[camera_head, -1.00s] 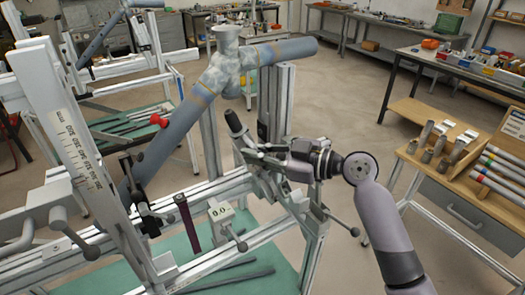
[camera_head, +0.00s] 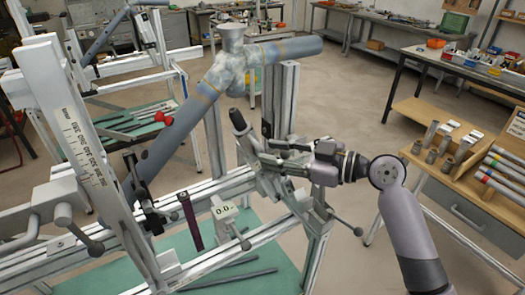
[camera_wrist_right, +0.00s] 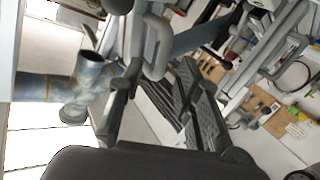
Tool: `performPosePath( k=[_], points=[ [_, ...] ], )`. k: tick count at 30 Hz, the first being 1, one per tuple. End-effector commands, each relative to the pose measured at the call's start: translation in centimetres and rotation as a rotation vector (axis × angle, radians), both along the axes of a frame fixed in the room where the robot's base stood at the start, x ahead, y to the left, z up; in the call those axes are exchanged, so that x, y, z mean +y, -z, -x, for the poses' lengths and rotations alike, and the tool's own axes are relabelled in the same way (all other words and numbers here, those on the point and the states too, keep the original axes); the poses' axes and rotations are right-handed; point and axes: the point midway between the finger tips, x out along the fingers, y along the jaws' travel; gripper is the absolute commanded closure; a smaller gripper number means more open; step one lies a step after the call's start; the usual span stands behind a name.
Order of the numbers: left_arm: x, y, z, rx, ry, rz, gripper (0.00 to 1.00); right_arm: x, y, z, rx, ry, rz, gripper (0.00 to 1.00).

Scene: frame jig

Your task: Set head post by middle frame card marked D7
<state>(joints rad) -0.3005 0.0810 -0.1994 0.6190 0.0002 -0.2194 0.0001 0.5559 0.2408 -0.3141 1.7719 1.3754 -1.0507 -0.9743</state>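A slanted grey post with a black tip (camera_head: 238,121), which looks like the head post, stands on the jig's lower rail beneath the large grey tube frame (camera_head: 222,72). My right gripper (camera_head: 270,154) comes in from the right at this post's upper part. Its two fingers show apart, one above the other, and they also look spread in the wrist view (camera_wrist_right: 158,85). A grey looped part (camera_wrist_right: 157,45) shows near the fingertips there; I cannot tell whether they touch it. No card marked D7 can be read. My left gripper is not in view.
A scaled upright (camera_head: 85,150) stands at the left. A lever with a black knob (camera_head: 357,231) sticks out at the right. A wooden bench (camera_head: 420,115) with tubes stands further right; floor between is clear.

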Motion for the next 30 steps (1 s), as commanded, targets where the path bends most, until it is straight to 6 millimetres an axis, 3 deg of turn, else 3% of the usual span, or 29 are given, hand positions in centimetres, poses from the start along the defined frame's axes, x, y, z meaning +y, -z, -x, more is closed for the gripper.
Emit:
performPosePath(
  k=[6, 12, 30],
  points=[
    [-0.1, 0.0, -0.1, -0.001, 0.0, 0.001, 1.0, -4.5, -0.5, 1.7, 0.0, 0.002, 0.004, 0.69],
    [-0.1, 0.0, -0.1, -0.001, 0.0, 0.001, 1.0, -6.8, -0.8, 2.6, 0.001, 0.0, 0.002, 0.69],
    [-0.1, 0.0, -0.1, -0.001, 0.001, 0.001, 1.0, -7.4, -0.3, 3.1, 0.014, 0.003, 0.01, 0.69]
  ],
)
